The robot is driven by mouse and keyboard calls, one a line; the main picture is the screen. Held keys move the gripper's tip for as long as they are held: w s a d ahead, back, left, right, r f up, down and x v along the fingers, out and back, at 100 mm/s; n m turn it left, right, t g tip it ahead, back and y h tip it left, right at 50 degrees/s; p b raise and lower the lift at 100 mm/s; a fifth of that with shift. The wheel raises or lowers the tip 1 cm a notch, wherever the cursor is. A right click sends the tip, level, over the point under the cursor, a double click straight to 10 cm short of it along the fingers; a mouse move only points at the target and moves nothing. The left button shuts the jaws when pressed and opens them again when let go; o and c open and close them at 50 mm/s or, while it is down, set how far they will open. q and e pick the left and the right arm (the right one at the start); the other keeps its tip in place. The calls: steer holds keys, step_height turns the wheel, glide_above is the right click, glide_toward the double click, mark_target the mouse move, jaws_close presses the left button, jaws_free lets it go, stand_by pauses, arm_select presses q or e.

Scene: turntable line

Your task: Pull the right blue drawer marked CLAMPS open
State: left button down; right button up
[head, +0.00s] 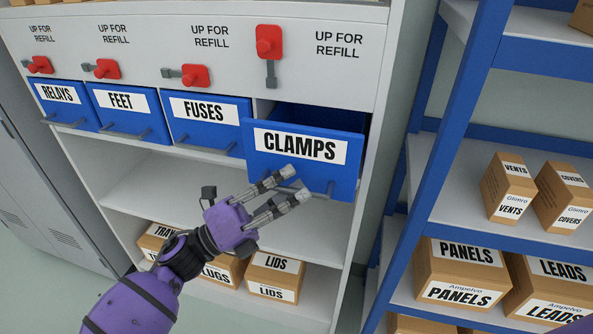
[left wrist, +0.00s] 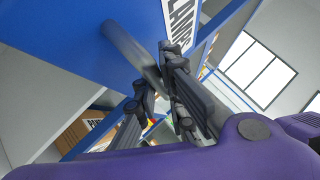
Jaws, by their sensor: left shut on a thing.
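The blue CLAMPS drawer (head: 258,165) is the rightmost of the row in the head view. It stands partly out of the cabinet, further forward than the other drawers, with a dark gap above it. Its grey bar handle (head: 318,189) crosses the lower front and also shows in the left wrist view (left wrist: 128,48). My left gripper (head: 297,184) is at this handle with its fingers shut around the bar, and the fingers also show in the left wrist view (left wrist: 158,92). The red catch (head: 268,40) above the drawer points up, its grey plate below. My right gripper is out of view.
The blue RELAYS (head: 57,119), FEET (head: 130,133) and FUSES (head: 208,138) drawers sit in line to the left, their red catches sideways. Cartons, one marked LIDS (head: 273,277), stand on the shelf below. A blue-framed rack (head: 452,130) with cartons stands close on the right.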

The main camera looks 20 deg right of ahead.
arm_select(q)
steer(key=s+a+p, duration=0.2)
steer(key=s+a, duration=0.6)
steer(key=s, duration=0.4)
steer(key=shift+s+a, duration=0.3)
steer(key=shift+s, duration=0.05)
steer(key=c, duration=2.1)
jaws_free()
steer(key=v, duration=1.2)
steer(key=shift+f, duration=0.1)
